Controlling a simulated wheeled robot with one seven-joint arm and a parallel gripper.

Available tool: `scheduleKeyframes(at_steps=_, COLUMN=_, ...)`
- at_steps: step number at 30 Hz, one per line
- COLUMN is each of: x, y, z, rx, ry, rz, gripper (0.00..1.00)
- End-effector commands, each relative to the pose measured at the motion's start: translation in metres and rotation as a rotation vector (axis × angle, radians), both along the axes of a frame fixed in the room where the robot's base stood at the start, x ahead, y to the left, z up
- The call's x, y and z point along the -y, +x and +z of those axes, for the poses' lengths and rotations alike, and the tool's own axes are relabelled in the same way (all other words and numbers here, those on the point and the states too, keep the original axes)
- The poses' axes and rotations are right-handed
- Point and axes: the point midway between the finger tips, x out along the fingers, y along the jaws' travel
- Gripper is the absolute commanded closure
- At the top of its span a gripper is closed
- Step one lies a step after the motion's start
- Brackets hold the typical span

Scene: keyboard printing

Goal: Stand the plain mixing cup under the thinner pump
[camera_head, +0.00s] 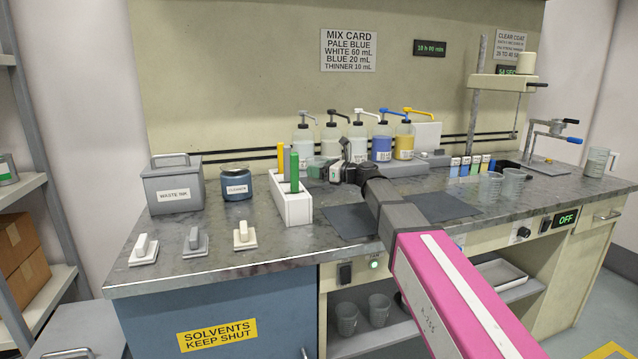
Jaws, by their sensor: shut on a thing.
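My gripper (338,168) is low over the back of the bench, in front of the pump bottles, and shut on what appears to be a mixing cup. My dark wrist hides most of it, and its exact outline is unclear. Clear bottles with a grey pump (303,134) and a black pump (334,132) stand behind the gripper at the left of the row. Their labels are too small to read, so I cannot tell which is the thinner pump. I cannot tell whether the held cup is under a spout. Two clear cups (490,187) stand at the right.
White, blue (382,145) and yellow (404,143) pump bottles continue the row. A white holder (293,207) with green and yellow sticks, an ink jar (236,185) and a waste ink bin (172,188) stand left. Dark mats (350,220) lie in front.

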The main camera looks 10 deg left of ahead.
Motion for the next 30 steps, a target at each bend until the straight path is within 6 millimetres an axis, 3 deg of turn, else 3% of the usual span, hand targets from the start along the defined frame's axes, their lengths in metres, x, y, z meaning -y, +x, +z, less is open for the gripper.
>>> scheduleKeyframes(at_steps=1, x=-0.003, y=0.012, z=-0.005, rx=-0.002, ry=0.0, rz=0.0, gripper=0.44)
scheduleKeyframes(at_steps=6, x=-0.007, y=0.026, z=-0.015, rx=-0.001, ry=0.001, rz=0.0, gripper=0.44)
scheduleKeyframes(at_steps=11, x=-0.007, y=0.027, z=-0.021, rx=-0.001, ry=0.001, rz=0.0, gripper=0.44)
scheduleKeyframes(at_steps=20, x=-0.006, y=0.027, z=-0.056, rx=-0.002, ry=0.001, rz=0.0, gripper=0.44)
scheduleKeyframes(at_steps=30, x=-0.007, y=0.027, z=-0.059, rx=-0.001, ry=0.001, rz=0.0, gripper=0.44)
